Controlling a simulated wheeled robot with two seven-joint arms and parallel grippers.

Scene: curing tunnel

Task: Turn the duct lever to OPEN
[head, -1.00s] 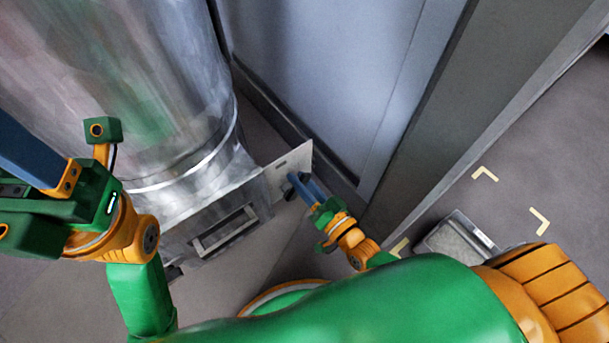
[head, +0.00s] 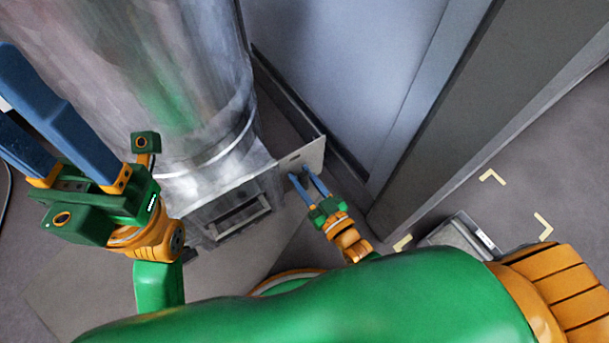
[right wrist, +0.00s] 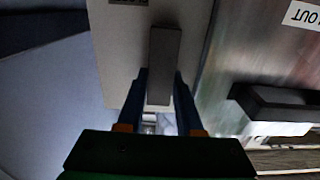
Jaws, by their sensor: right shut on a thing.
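The duct lever (right wrist: 164,62) is a dark grey bar on a pale plate (right wrist: 118,50) in the right wrist view. The plate (head: 314,153) also shows in the head view, standing at the foot of the big metal duct (head: 190,100). My right gripper (head: 303,178) is at this plate; in the right wrist view its blue fingers (right wrist: 161,82) lie on either side of the lever, shut on it. The lever's lower end is between the fingers; I cannot read its setting. My left gripper (head: 18,105) is raised at the left, fingers apart and empty, tips partly cut off.
A grey cabinet wall and post (head: 440,110) stand close right of the plate. A grey bin (head: 460,238) sits on the floor at right, near yellow corner marks (head: 492,176).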

